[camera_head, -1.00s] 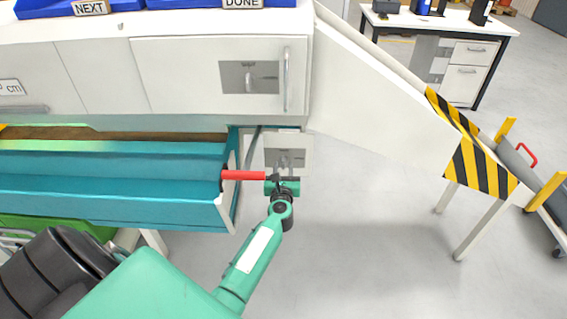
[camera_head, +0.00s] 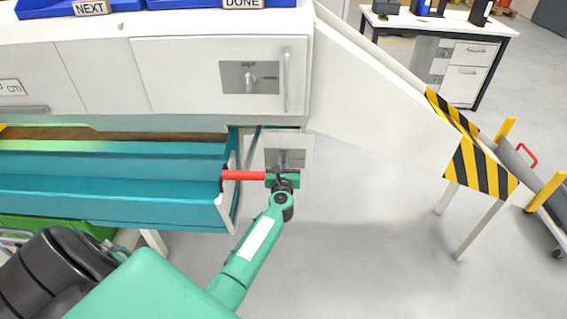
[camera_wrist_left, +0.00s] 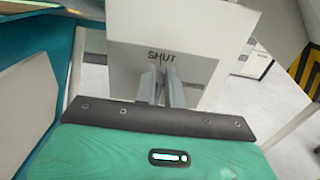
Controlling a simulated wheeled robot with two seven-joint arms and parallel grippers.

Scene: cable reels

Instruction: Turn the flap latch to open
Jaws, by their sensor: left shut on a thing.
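A pale grey latch plate (camera_head: 301,143) stands at the right end of the blue trough, below the white cabinet. The left wrist view shows the plate (camera_wrist_left: 205,68) with the word SHUT on it. My left gripper (camera_head: 287,160) is in front of this plate. Its fingers (camera_wrist_left: 168,88) are shut just below the word, on the latch, which they mostly hide. A grey panel (camera_head: 232,84) on the cabinet front shows a light knob (camera_head: 249,78) with small marks above and to its right. My right gripper is not in view.
A red bar (camera_head: 243,175) at the trough's end (camera_head: 228,212) is close to the left of my gripper. A white sloped side (camera_head: 375,95) with a striped end (camera_head: 480,165) stands to the right. Grey floor (camera_head: 360,240) is clear below it.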

